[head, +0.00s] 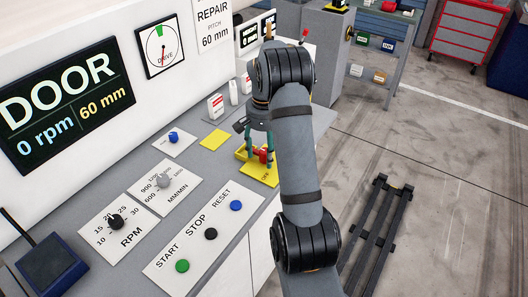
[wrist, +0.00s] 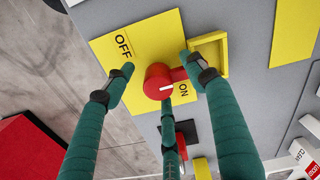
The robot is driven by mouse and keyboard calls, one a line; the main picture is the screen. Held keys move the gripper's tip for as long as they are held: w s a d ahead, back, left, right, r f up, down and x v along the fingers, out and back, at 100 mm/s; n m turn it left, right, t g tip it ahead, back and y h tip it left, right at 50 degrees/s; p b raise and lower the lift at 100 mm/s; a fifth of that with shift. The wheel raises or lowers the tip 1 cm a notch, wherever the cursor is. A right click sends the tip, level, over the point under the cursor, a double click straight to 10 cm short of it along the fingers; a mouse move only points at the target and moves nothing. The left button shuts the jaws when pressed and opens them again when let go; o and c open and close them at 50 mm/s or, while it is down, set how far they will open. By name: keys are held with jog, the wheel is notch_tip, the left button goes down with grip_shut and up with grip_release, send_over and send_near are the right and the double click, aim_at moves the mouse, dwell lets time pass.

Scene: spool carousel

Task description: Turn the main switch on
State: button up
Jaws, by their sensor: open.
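The main switch is a red rotary knob (wrist: 157,83) on a yellow plate (wrist: 108,52) marked OFF and ON in the wrist view. A white mark on its face lies on the side towards ON; I cannot tell its exact setting. My gripper (wrist: 158,72) is open, its green fingers spread around the knob, with no clear grip on it. In the head view my gripper (head: 257,150) is over the yellow plate (head: 262,178), and my arm hides part of it.
A yellow raised frame (wrist: 222,50) stands close beside the right finger. The panel also carries START, STOP and RESET buttons (head: 210,234), an RPM dial (head: 115,221) and a blue knob (head: 173,136). A screen (head: 65,105) reads DOOR, 0 rpm, 60 mm.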

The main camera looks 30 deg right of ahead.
aim_at(264, 151)
jog(key=shift+r, duration=0.1)
notch_tip(264, 151, up, 12)
dwell(0.5)
notch_tip(264, 151, down, 12)
jog(key=shift+f, duration=0.15)
jog(key=shift+n, duration=0.3)
dwell(0.4)
